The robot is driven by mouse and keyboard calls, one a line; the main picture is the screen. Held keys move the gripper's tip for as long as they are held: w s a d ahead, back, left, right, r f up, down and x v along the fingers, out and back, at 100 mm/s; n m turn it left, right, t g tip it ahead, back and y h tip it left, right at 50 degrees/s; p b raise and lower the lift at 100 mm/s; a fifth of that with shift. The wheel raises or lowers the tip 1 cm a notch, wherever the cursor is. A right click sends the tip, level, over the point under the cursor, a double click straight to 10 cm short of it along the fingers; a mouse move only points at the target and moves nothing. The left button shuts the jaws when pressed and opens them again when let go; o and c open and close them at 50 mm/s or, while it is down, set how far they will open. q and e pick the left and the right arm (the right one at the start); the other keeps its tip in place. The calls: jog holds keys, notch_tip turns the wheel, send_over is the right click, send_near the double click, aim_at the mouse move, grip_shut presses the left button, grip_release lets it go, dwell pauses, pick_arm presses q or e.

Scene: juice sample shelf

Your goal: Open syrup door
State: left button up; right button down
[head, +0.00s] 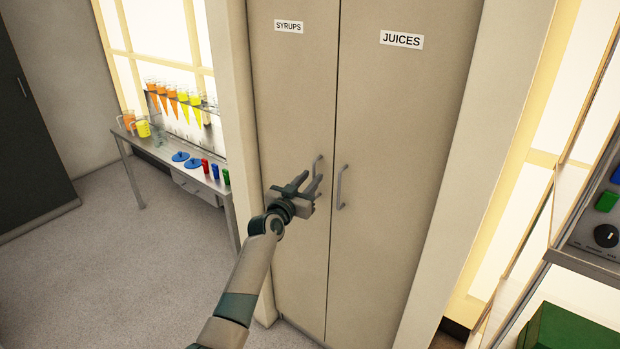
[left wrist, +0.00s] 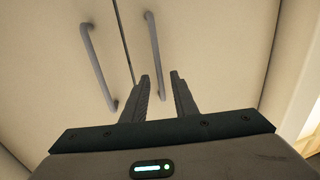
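The syrup door (head: 292,90) is the left, beige door of a tall cabinet, labelled SYRUPS, and it is shut. Its grey vertical bar handle (head: 318,168) is near the seam between the doors. My left gripper (head: 311,180) is in front of this door at handle height, with its fingers spread and nothing held. In the left wrist view, my gripper's two fingers (left wrist: 164,92) are apart, and the lower end of one handle (left wrist: 154,55) appears in the gap between them. Whether they touch it is unclear. My right gripper is out of view.
The juice door (head: 400,120), labelled JUICES, is shut, with its own handle (head: 340,188) close by on the right. A side table (head: 185,180) with jugs, coloured cones and small containers stands left. A shelf unit (head: 585,262) stands right. The floor (head: 150,270) at left is clear.

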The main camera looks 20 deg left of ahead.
pick_arm(q)
jog(key=shift+w, duration=0.2)
jog(key=shift+c, duration=0.2)
grip_shut()
dwell(1.3)
